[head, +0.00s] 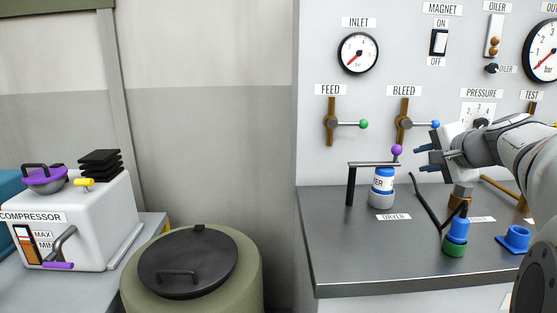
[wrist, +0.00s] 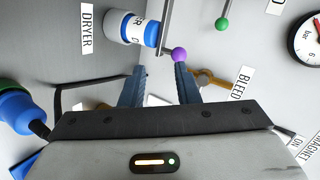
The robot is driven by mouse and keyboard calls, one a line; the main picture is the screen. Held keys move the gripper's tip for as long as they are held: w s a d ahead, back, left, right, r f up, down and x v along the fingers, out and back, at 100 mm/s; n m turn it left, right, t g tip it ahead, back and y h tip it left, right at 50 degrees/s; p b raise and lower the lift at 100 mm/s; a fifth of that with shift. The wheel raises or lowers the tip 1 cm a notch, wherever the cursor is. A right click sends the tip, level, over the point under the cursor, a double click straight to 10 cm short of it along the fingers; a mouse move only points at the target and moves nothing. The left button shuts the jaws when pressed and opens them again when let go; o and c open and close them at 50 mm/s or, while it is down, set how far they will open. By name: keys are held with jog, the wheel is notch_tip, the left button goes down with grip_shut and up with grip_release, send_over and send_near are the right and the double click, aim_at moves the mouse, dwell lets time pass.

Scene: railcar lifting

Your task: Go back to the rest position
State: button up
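My gripper (head: 420,158) shows at the right of the head view, in front of the wall panel and above the grey bench. In the wrist view its two blue fingers (wrist: 159,69) stand apart with nothing between them. A purple knob (head: 397,150) on the dryer's lever lies just beyond the fingertips; in the wrist view the purple knob (wrist: 179,54) appears close to the right fingertip. I cannot tell whether they touch. The blue and white dryer canister (head: 382,181) stands on the bench below the lever.
The bleed valve (head: 404,122) and feed valve (head: 332,123) are on the panel near my gripper. A lidded drum (head: 135,290) and white compressor (head: 90,240) stand left.

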jog(key=s+a+f+n+g+p, duration=0.3)
jog(key=s+a+n+g+p, duration=0.25)
jog(key=s+a+p, duration=0.65)
jog(key=s+a+f+n+g+h+p, duration=0.1)
jog(key=s+a+f+n+g+p, duration=0.1)
jog(key=s+n, duration=0.2)
jog(key=s+a+f+n+g+h+p, duration=0.1)
jog(key=s+a+f+n+g+p, duration=0.1)
jog(key=s, duration=0.8)
jog(key=shift+a+f+n, duration=0.35)
jog(key=shift+a+n, duration=0.4)
jog(key=shift+n, duration=0.2)
jog(key=shift+c, duration=0.6)
